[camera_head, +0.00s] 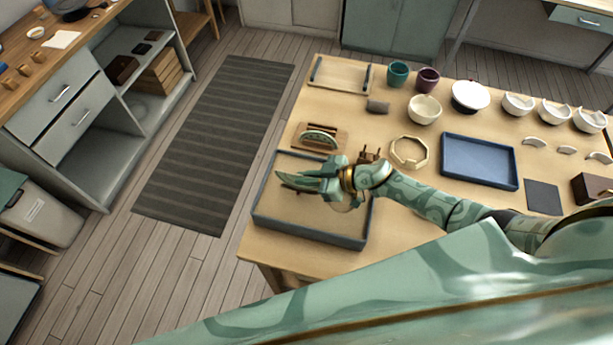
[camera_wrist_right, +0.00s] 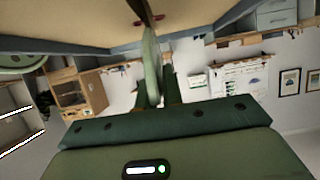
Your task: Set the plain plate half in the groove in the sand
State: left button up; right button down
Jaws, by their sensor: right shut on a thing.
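The sand tray (camera_head: 256,213), a blue-grey frame with tan sand, lies at the table's near left corner. My right gripper (camera_head: 288,182) is over the sand, pointing left. It hides most of what it holds in the head view. In the right wrist view, the gripper (camera_wrist_right: 158,88) is shut on a thin pale plate half (camera_wrist_right: 151,52), seen edge-on. The plate half's far end reaches the dark groove (camera_wrist_right: 145,10) in the sand (camera_wrist_right: 75,18); I cannot tell whether it touches the bottom. My left gripper is not in view.
A green-patterned plate half (camera_head: 319,138) stands in a wooden rack behind the tray. A hexagonal ring (camera_head: 409,152), a blue tray (camera_head: 447,166) and a pale bowl (camera_head: 424,110) are to the right. Cups and broken bowls stand farther back. Open floor lies left of the table.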

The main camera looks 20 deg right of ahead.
jog(key=shift+f, duration=0.25)
dwell(0.6)
jog(key=shift+p, duration=0.5)
dwell(1.1)
jog(key=shift+f+b, duration=0.7)
jog(key=shift+f, duration=0.4)
dwell(0.9)
dwell(0.4)
jog(key=c, duration=1)
grip_release()
jog(key=shift+r, duration=0.1)
